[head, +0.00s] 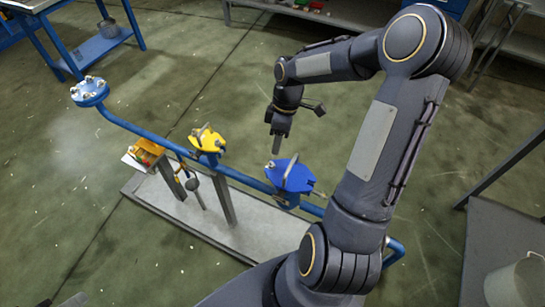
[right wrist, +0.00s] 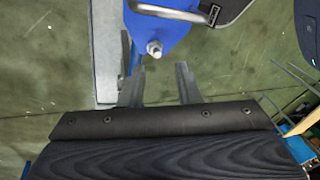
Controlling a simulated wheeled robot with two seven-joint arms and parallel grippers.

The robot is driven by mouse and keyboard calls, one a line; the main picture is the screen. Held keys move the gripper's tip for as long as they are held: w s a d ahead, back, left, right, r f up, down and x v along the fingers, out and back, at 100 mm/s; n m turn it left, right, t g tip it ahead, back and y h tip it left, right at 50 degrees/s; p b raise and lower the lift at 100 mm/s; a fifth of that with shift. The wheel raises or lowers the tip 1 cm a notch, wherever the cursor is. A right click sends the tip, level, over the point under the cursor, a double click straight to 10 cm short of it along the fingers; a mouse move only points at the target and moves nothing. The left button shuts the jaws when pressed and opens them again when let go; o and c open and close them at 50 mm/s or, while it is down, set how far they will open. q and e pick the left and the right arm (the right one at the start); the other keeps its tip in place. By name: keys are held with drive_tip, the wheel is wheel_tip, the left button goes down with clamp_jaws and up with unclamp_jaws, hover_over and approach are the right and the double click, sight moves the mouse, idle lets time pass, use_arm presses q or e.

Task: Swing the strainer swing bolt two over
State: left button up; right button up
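The blue strainer lid (head: 290,175) sits on the blue pipe run, with a curved metal handle on top and bolts at its edge. My right gripper (head: 276,146) points down just above and behind the lid in the head view. In the right wrist view the gripper (right wrist: 160,86) is open, its two fingers apart with nothing between the tips. A swing bolt end with a nut (right wrist: 154,48) stands just past the fingertips, roughly in line with the gap. I cannot tell which numbered bolt it is. My left gripper is not in view.
A yellow lid (head: 207,140) stands on the same pipe to the left, with an orange-yellow box (head: 147,152) beyond it. A blue open flange (head: 90,91) is at the far left. The grey skid base (head: 215,228) runs below.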

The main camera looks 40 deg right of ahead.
sight(272, 162)
drive_tip(key=f+n, duration=0.2)
drive_tip(key=n, duration=0.1)
drive_tip(key=a+f+n+y, duration=0.1)
drive_tip(key=f+n, duration=0.1)
drive_tip(key=n, duration=0.1)
drive_tip(key=f+n, duration=0.3)
drive_tip(key=n, duration=0.1)
drive_tip(key=shift+a+y, duration=0.35)
drive_tip(key=shift+y, duration=0.05)
drive_tip(key=shift+w, duration=0.15)
clamp_jaws()
